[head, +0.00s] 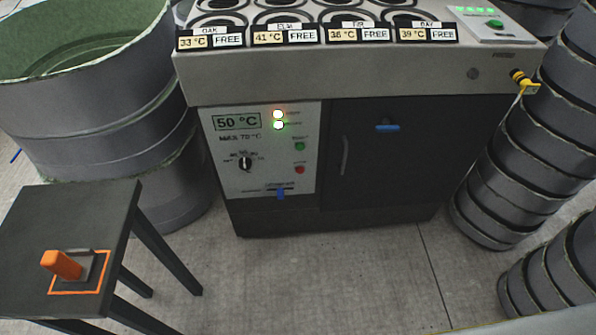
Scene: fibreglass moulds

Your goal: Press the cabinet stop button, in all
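The grey cabinet (380,190) stands in the middle of the head view, with a pale control panel (230,179) on the left of its front. A small red button (299,169) sits low on the panel's right side; the label above it is too small to read surely. A green button (299,146) is above it. The display (237,122) reads 50 °C, and a black rotary knob (245,163) is below. Nothing covers the red button. Neither of my grippers shows.
The dark door (391,150) looks shut. On top are round wells with FREE signs and a green-button box (493,24). A dark stool (62,217) bears an orange-handled item (62,265). Grey drums flank the cabinet; floor in front is clear.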

